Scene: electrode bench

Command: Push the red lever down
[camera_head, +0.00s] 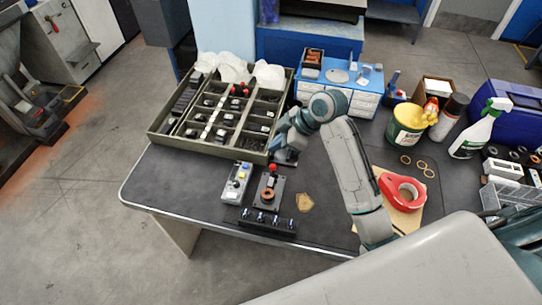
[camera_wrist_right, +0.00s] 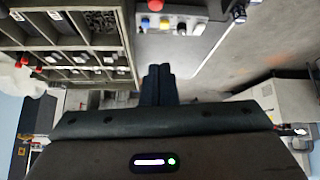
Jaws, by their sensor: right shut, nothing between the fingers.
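The red lever (camera_head: 273,168) has a round red knob and stands upright on a dark base plate with a copper-coloured ring, near the front of the bench. My right gripper (camera_head: 274,150) is just behind the knob in the head view, with its fingers pointing down; whether it touches the knob I cannot tell. In the right wrist view its dark fingers (camera_wrist_right: 158,72) are shut together and empty. A red ball (camera_wrist_right: 155,5) shows at the top edge there, probably the lever's knob. My left gripper is not in view.
A control box (camera_head: 237,183) with coloured buttons stands left of the lever. A dark bar (camera_head: 267,221) with several studs lies in front. A divided tray (camera_head: 160,140) is behind left. The bench's front left is clear.

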